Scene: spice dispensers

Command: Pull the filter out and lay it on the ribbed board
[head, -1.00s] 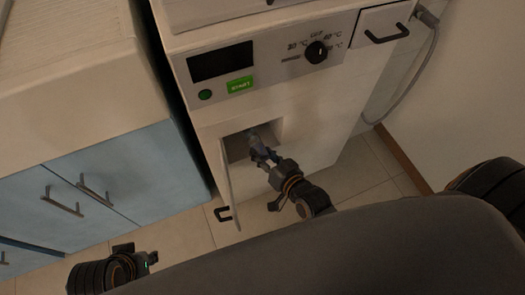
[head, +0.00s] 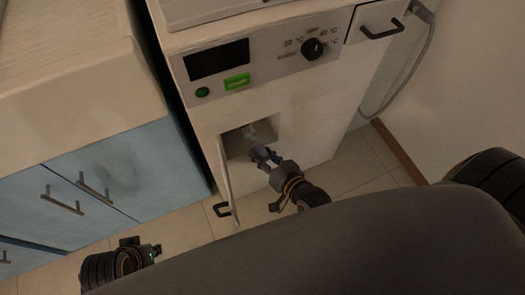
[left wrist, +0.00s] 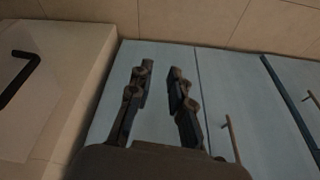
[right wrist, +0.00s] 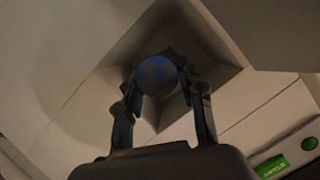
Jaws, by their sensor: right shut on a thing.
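The filter shows as a round blue knob (right wrist: 157,75) in the right wrist view, between my right fingertips. My right gripper (head: 265,155) is shut on it at the mouth of the square recess (head: 268,130) in the white machine's front. A pale grey part shows behind the fingers inside the recess; how much of the filter is still inside is hard to tell. My left gripper (left wrist: 161,78) is open and empty, pointing at blue cabinet doors. I cannot make out a ribbed board in these frames.
The machine's panel has a dial (head: 313,48) and a green button (head: 237,81). A blue cabinet (head: 120,175) with a pale top (head: 60,70) stands left. A grey hose (head: 410,75) hangs right.

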